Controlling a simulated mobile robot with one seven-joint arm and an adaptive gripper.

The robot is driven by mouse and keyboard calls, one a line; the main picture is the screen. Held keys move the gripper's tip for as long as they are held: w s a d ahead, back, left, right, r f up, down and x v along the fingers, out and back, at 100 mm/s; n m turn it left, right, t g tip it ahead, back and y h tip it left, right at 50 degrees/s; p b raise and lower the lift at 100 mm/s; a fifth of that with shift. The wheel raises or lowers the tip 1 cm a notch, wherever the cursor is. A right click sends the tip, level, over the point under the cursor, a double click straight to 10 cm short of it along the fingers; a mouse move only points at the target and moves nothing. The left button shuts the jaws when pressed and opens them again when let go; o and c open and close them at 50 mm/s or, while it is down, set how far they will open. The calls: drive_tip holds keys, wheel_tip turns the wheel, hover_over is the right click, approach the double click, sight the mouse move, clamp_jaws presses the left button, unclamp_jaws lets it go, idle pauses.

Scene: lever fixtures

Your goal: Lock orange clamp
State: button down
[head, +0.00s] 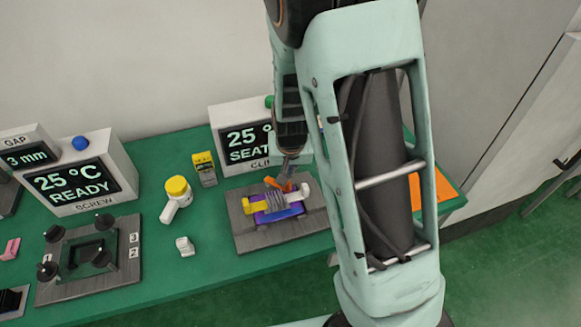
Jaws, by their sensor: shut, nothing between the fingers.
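The orange clamp (271,182) shows as a small orange part at the back of a fixture on a grey base plate (245,241). The fixture also has purple, blue and yellow parts and a grey ribbed piece. My gripper (286,182) reaches down from above to the orange part, with its fingers shut and nothing held. I cannot tell whether it touches the clamp. My arm and gripper hide some of the area behind the fixture, and the clamp's lever position is too small to make out.
A knobbed plate (60,288) is farther left. Green table (190,275) is clear in front.

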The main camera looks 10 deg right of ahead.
drive_tip(key=shift+s+a+f, duration=0.1)
drive_tip(key=shift+s+a, duration=0.1)
drive_tip(key=shift+s, duration=0.3)
idle(0.4)
